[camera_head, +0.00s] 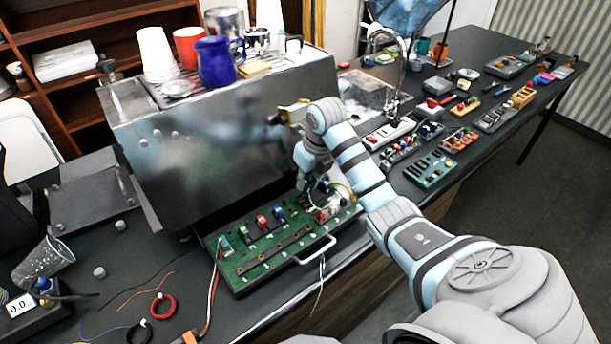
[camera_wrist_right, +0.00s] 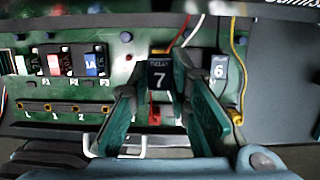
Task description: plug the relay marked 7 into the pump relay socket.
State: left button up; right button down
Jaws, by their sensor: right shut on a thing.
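The dark relay marked 7 (camera_wrist_right: 159,76) is between the fingertips of my right gripper (camera_wrist_right: 162,88) in the wrist view, its label facing the camera. The gripper is shut on it. In the head view my right gripper (camera_head: 318,183) is low over the right end of the green circuit board (camera_head: 240,268). The relay's underside and the pump relay socket are hidden, so I cannot tell whether it is seated. A relay marked 6 (camera_wrist_right: 220,67) stands just right of it on the board. My left gripper is not in view.
Colored fuses (camera_wrist_right: 91,63) stand on the board left of the relay. Red, white and yellow wires (camera_wrist_right: 240,60) run close by the fingers. The steel brewer (camera_head: 210,140) rises behind the board, and a silver handle (camera_head: 318,250) is at its front. Parts trays (camera_head: 432,168) lie to the right.

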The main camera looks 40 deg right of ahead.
aim_at(306, 192)
jog(key=b+x, duration=0.2)
jog(key=x, duration=0.1)
jog(key=shift+s+d+f, duration=0.15)
jog(key=shift+f, duration=0.05)
jog(key=shift+r, duration=0.3)
jog(key=shift+s, duration=0.2)
jog(key=shift+f, duration=0.25)
jog(key=shift+f, duration=0.55)
dwell(0.7)
dwell(0.5)
jog(key=c, duration=1.4)
grip_release()
